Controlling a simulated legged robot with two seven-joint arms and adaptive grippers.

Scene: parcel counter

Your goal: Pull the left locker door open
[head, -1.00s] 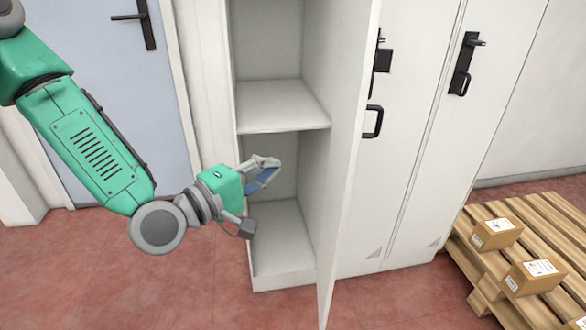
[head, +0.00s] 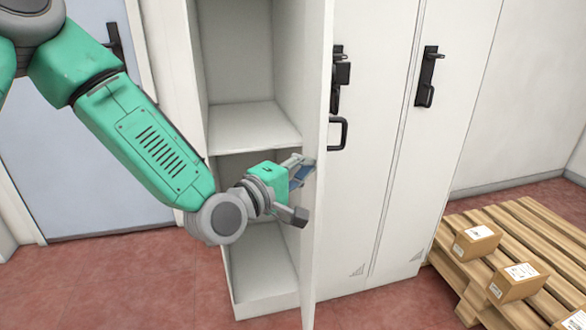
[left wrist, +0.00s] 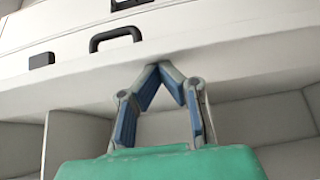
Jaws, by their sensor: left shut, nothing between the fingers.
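The left locker door (head: 312,225) stands swung open from the left locker, its inner face towards my left arm. A black pull handle (head: 337,133) shows just past its edge in the head view. My left gripper (head: 306,170) is at the inner side of the door, in front of the open compartment. In the left wrist view the fingertips (left wrist: 170,70) meet, shut with nothing between them, close against a white panel. Whether they touch it I cannot tell. My right gripper is not in view.
The open locker has a middle shelf (head: 250,128). Closed locker doors (head: 385,200) with black latches stand to the right. A wooden pallet (head: 535,235) with cardboard boxes (head: 476,242) lies on the red floor at right. A blue-grey room door (head: 70,200) is behind my arm.

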